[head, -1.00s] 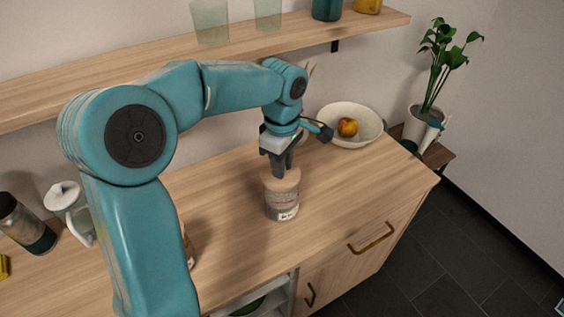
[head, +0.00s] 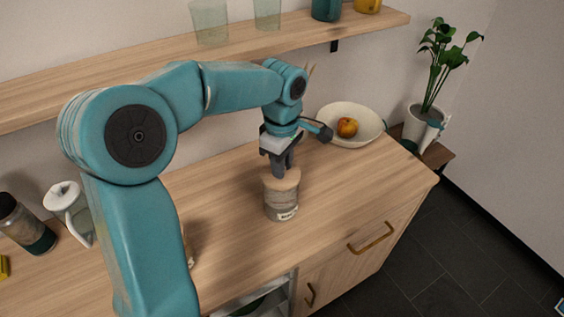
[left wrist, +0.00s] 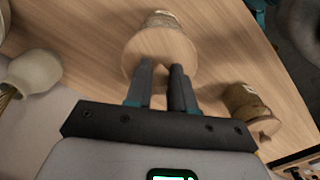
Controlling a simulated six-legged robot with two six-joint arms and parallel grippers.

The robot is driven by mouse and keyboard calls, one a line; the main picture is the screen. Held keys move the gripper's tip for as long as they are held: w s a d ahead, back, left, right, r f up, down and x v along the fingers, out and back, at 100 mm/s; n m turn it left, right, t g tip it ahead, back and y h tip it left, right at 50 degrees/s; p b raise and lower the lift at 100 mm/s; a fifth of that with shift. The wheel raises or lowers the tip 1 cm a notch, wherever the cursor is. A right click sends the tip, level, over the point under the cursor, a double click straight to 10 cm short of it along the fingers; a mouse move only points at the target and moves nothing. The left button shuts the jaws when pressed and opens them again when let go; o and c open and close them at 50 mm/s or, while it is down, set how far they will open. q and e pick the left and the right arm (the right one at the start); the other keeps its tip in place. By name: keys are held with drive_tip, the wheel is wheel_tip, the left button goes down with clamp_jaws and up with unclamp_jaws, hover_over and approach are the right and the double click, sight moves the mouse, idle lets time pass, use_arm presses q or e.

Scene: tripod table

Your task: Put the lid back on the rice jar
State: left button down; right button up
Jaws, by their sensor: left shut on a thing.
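The rice jar (head: 281,204), a clear cylinder with pale contents and a white label low on its side, stands upright on the counter. The pale wooden lid (head: 283,179) is at the jar's mouth; I cannot tell whether it is fully seated. My left gripper (head: 284,170) points down from above and is shut on the lid. In the left wrist view, the fingers (left wrist: 161,72) meet the round lid (left wrist: 172,52), which hides most of the jar (left wrist: 160,18). My right gripper is not in view.
A cream bowl (head: 365,133) with an orange fruit (head: 347,127) stands behind right of the jar. A white jug (head: 70,207) and a dark bottle (head: 27,228) stand at left. Another brown jar (left wrist: 243,103) shows in the left wrist view. The counter (head: 345,190) right of the jar is clear.

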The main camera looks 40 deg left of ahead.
use_arm(q)
drive_tip(key=shift+f, duration=0.1)
idle(0.8)
drive_tip(key=shift+c, duration=2)
unclamp_jaws()
drive_tip(key=shift+r+p, duration=2.9)
drive_tip(key=shift+r, duration=0.65)
clamp_jaws()
drive_tip(key=shift+f, duration=0.25)
